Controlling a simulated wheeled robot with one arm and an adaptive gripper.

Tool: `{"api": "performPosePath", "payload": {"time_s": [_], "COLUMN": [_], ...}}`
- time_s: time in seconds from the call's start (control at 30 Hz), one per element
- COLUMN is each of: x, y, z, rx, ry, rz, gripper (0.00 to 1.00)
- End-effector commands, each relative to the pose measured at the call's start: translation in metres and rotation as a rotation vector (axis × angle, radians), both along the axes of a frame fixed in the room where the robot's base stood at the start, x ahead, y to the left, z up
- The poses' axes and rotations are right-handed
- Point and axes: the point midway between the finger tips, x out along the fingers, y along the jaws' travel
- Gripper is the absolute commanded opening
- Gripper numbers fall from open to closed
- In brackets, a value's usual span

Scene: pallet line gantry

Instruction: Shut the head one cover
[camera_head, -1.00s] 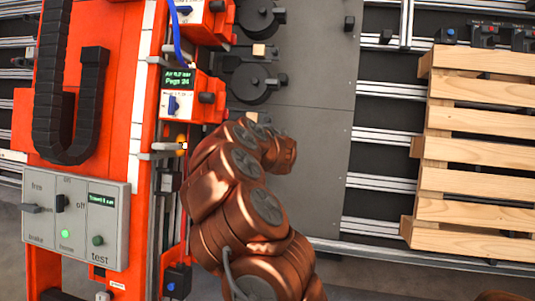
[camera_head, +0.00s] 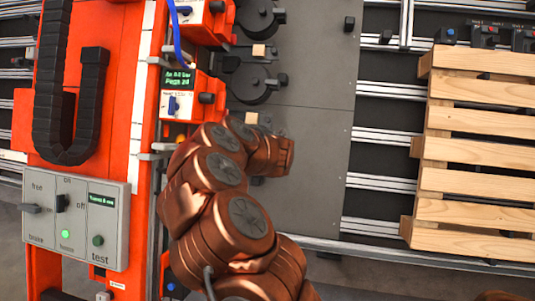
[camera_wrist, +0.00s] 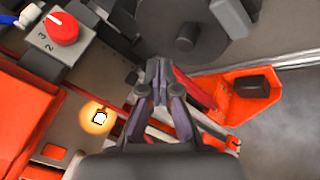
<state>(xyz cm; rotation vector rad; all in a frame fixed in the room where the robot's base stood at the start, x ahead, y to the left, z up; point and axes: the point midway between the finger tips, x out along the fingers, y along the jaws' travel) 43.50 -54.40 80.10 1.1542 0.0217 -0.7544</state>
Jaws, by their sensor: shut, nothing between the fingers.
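In the wrist view my gripper (camera_wrist: 157,80) is shut and empty. Just right of its fingers is an orange-red flap (camera_wrist: 228,98) with a dark knob (camera_wrist: 257,84), standing out from the head's body. It looks like an open cover; no label shows that it is head one. Whether the fingertips touch its inner edge I cannot tell. A red dial (camera_wrist: 60,28) marked 2 and 3 and a glowing lamp (camera_wrist: 100,118) sit left of the gripper. In the head view my copper arm hides the gripper and the lowest head.
Two orange heads show above my arm, the lower with a green display (camera_head: 178,79). Dark round parts (camera_head: 252,82) stand beside them. A grey control box (camera_head: 75,222) is at lower left. A wooden pallet (camera_head: 475,180) stands at right. The grey plate (camera_head: 315,115) between is mostly clear.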

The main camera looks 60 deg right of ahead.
Motion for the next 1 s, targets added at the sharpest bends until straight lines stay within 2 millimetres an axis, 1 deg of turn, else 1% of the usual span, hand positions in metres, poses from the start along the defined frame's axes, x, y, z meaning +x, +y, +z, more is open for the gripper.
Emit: {"api": "performPosePath", "payload": {"time_s": [1.0], "x": [-0.01], "y": [0.035], "z": [0.02], "rx": [-0.001], "ry": [0.0], "rz": [0.001], "gripper": [0.0]}}
